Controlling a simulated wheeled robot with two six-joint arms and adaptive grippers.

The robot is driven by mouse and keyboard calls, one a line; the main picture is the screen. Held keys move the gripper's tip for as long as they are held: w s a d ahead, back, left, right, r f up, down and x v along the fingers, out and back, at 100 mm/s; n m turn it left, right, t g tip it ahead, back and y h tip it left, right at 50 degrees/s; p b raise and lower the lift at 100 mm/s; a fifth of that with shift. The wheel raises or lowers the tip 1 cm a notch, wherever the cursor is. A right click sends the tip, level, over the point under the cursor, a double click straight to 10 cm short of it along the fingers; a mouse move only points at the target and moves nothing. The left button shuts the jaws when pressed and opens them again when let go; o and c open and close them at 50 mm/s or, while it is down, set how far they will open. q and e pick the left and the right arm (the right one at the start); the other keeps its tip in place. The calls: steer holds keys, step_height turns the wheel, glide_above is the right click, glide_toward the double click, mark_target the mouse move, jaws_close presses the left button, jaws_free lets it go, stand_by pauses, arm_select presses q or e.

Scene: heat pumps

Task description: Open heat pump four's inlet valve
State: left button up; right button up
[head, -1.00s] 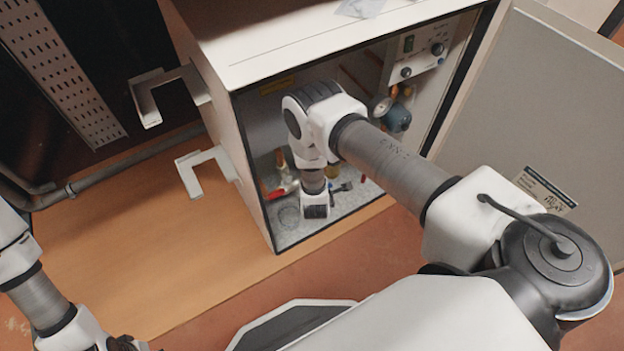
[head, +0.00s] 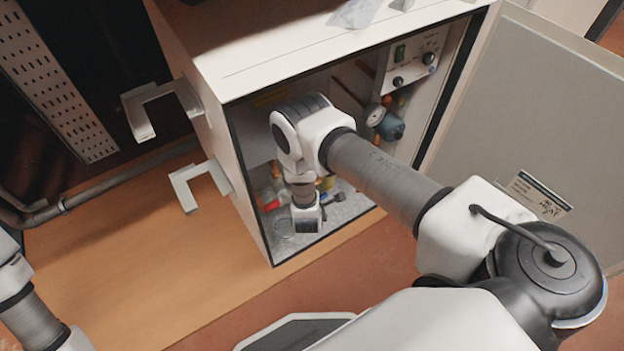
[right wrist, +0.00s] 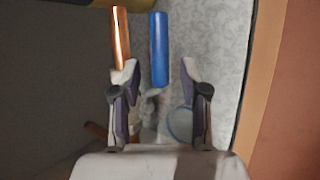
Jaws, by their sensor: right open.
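Heat pump four's white cabinet (head: 228,62) stands open, and my right arm reaches inside. In the right wrist view my right gripper (right wrist: 157,76) is open. A blue bar-like handle (right wrist: 159,38) extends between its fingertips without both fingers closing on it. A copper-coloured bar (right wrist: 121,38) runs up to the left fingertip; whether they touch I cannot tell. In the head view a red handle (head: 268,201) shows low inside, left of my gripper. My arm hides the rest of the valves, and no label tells which is the inlet valve. My left gripper is out of view.
The cabinet door (head: 530,110) is swung open to the right. Two metal brackets (head: 190,190) stick out on the left side. A gauge (head: 375,115) and a control panel (head: 413,62) are inside. A clear round dish (head: 284,221) sits on the cabinet floor.

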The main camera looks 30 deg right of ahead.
steer(key=s+a+r, duration=0.2)
steer(key=s+a, duration=0.6)
steer(key=s, duration=0.3)
steer(key=shift+s, duration=0.2)
steer(key=shift+a, duration=0.1)
